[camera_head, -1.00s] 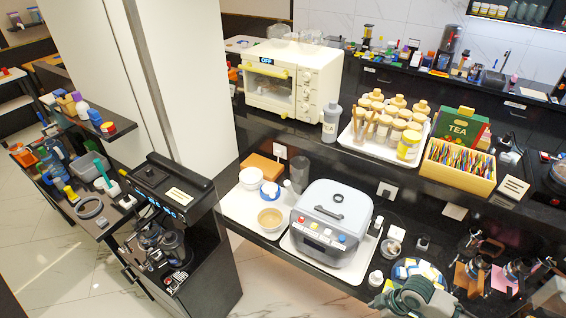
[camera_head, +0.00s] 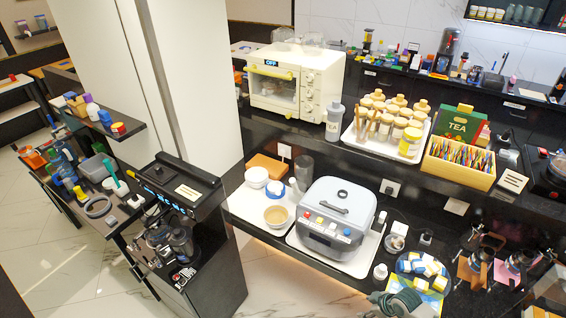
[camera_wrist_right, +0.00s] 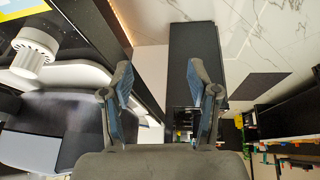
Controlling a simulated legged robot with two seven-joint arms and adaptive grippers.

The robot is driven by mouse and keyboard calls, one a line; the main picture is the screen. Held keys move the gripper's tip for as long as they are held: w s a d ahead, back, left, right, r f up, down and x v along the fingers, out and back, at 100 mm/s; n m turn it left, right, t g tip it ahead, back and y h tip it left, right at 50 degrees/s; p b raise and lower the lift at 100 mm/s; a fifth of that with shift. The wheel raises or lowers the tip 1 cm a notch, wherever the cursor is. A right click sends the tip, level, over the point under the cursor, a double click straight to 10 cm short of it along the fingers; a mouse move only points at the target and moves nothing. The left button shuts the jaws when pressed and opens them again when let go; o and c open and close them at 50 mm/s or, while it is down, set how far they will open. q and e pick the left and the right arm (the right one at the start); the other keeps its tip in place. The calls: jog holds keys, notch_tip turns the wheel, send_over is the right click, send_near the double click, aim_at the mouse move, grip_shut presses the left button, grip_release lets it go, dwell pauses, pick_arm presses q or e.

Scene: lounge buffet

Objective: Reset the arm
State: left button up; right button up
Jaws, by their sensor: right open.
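My right gripper (camera_head: 398,304) shows at the bottom edge of the head view, to the right of centre, in front of the lower counter. In the right wrist view my right gripper (camera_wrist_right: 160,85) has its two fingers spread wide apart, with nothing between them. The floor and a dark cabinet lie beyond the fingers. My left gripper is not in either view.
A grey rice cooker (camera_head: 338,222) stands on a white tray on the lower counter. A black coffee machine (camera_head: 178,190) stands at left. Marble floor (camera_head: 285,285) is clear between them.

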notch_tip(320, 180, down, 15)
jog(key=s+d+m+h, duration=0.1)
jog(key=d+m+h, duration=0.1)
jog(key=m, duration=0.2)
jog(key=s+f+m+h+b, duration=0.1)
jog(key=s+f+m+b, duration=0.15)
jog(key=s+f, duration=1.1)
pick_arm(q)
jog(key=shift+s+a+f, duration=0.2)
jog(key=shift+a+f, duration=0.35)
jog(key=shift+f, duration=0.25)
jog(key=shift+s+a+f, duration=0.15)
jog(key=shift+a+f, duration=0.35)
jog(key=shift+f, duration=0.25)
pick_arm(e)
jog(key=s+a+f+g, duration=0.1)
jog(key=s+a+f, duration=0.2)
jog(key=s, duration=0.6)
jog(key=s+a+f+m+g, duration=0.1)
jog(key=s+a+f, duration=0.1)
jog(key=s+f, duration=0.4)
jog(key=s+a+f+g, duration=0.1)
jog(key=s+a+f, duration=0.2)
jog(key=s, duration=0.9)
jog(key=shift+s+a+f, duration=0.15)
jog(key=shift+a+f, duration=0.15)
jog(key=shift+f, duration=0.5)
